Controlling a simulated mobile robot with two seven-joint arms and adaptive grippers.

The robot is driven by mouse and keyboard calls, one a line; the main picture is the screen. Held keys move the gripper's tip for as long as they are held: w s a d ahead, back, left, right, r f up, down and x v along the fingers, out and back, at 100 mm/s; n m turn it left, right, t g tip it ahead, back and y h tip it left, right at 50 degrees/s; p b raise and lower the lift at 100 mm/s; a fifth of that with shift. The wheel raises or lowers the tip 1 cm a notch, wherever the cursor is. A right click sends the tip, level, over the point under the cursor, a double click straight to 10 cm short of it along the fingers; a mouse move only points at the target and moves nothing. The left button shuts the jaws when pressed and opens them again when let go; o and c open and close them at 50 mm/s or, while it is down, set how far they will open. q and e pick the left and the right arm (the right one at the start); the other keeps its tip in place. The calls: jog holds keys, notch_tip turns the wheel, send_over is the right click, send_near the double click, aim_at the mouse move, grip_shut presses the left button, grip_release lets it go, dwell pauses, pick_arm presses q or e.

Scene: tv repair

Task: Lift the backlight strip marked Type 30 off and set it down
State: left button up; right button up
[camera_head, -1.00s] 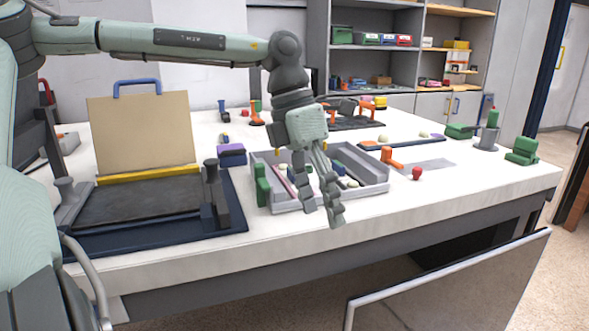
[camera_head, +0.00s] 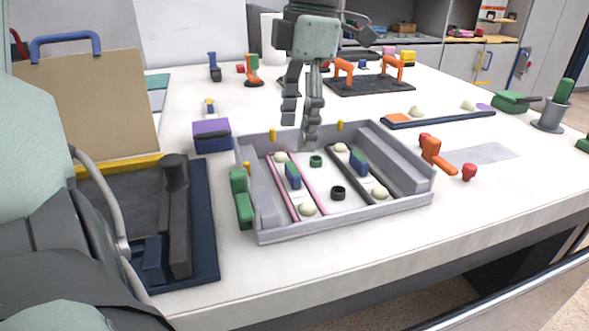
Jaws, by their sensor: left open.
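A grey tray (camera_head: 345,220) sits on the white table. Inside it a pink-edged strip (camera_head: 278,184) lies on the left and a dark strip (camera_head: 352,164) on the right, each with pale domes and a blue block. No Type 30 marking is readable, so I cannot tell which strip bears it. My left gripper (camera_head: 301,124) hangs fingers-down over the tray's far edge, open and empty. It appears above and behind the strips, apart from them. My right gripper is not in view.
A dark strip-shaped piece with pale domes (camera_head: 437,117) lies at the back right. A green block (camera_head: 241,198) is at the tray's left side. A beige panel (camera_head: 85,105) stands at left.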

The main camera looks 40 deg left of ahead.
aim_at(294, 168)
pick_arm(q)
jog(key=f, duration=0.7)
jog(key=shift+s+a+f, duration=0.15)
jog(key=shift+s+f, duration=0.05)
jog(key=shift+s, duration=0.05)
jog(key=c, duration=1.3)
jog(key=shift+o, duration=0.2)
jog(key=shift+w+r, duration=0.1)
jog(key=shift+w+r, duration=0.15)
jog(key=w+d+r, duration=0.2)
jog(key=w, duration=0.2)
jog(key=w+d+r, duration=0.2)
jog(key=w+r, duration=0.1)
jog(key=w, duration=0.1)
jog(key=w+d+r, duration=0.2)
jog(key=w, duration=0.2)
jog(key=shift+d+r, duration=0.25)
jog(key=shift+r, duration=0.05)
grip_shut()
